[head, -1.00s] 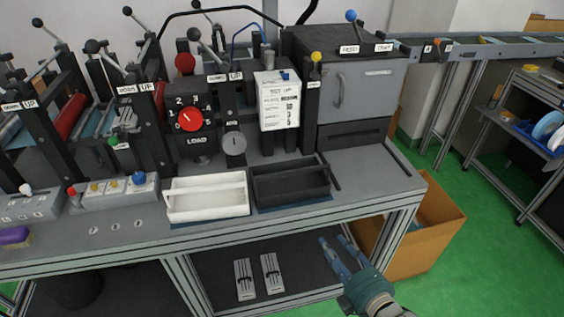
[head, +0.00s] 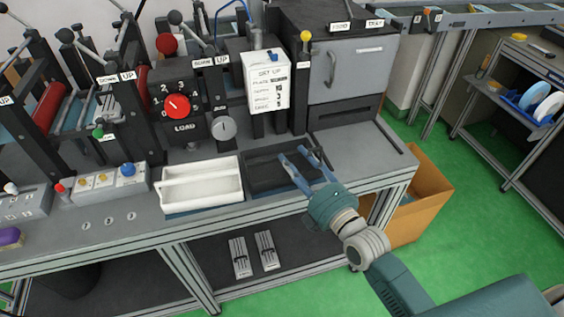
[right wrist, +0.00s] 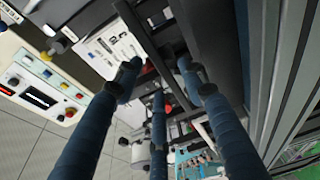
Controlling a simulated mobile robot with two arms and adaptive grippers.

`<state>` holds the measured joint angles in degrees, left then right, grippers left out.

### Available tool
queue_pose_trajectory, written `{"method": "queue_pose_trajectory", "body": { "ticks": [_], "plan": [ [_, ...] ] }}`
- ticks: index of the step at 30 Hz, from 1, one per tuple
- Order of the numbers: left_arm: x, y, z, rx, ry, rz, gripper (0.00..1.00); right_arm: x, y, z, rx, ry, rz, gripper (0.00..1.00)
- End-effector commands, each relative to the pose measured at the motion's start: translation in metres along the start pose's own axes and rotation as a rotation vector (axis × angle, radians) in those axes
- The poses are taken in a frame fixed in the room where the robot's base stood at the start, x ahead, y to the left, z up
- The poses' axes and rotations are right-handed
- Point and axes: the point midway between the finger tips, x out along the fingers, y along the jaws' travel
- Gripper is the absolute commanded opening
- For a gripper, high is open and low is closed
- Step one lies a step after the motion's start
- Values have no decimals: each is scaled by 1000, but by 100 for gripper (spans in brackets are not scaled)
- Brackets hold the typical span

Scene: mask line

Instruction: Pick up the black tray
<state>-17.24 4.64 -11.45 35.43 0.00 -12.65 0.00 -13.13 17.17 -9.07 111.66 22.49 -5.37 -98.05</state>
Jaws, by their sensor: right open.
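The black tray (head: 262,184) sits on the grey workbench beside the white tray (head: 202,186), to its right. My right gripper (head: 298,160) is open, with its blue fingers over the right part of the black tray, hiding some of it. Whether the fingers touch the tray cannot be told. In the right wrist view the open fingers of the right gripper (right wrist: 160,80) spread in front of the camera with dark bars near their tips; I cannot tell which of these belong to the tray. My left gripper is not in view.
Behind the trays stand a set-up card (head: 269,80), a lever with a yellow knob (head: 305,37) and a red dial (head: 178,106). A dark machine with a grey door (head: 347,72) stands at the back right. A cardboard box (head: 428,205) is beside the bench.

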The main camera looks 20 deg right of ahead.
Motion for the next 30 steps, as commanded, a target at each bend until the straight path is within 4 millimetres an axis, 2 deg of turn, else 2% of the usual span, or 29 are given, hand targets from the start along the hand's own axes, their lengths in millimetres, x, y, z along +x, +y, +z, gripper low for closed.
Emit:
{"method": "queue_pose_trajectory", "body": {
  "ticks": [1, 4, 12, 14, 18, 19, 30],
  "plan": [
    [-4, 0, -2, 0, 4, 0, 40, 9, 3, 0, 2, -1, 2, 41],
    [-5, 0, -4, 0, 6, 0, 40, 18, 2, 0, 1, 1, 1, 41],
    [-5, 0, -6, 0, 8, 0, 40, 22, 0, 0, 0, 1, 0, 41],
    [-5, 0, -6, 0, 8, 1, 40, 22, 0, 0, 0, 1, 0, 31],
    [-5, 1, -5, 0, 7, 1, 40, 21, 0, 0, 0, 1, 0, 3],
    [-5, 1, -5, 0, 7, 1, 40, 21, 0, 0, 0, 1, 0, 0],
    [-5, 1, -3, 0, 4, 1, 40, 21, 1, 0, -1, 1, 2, 0]
  ]
}}
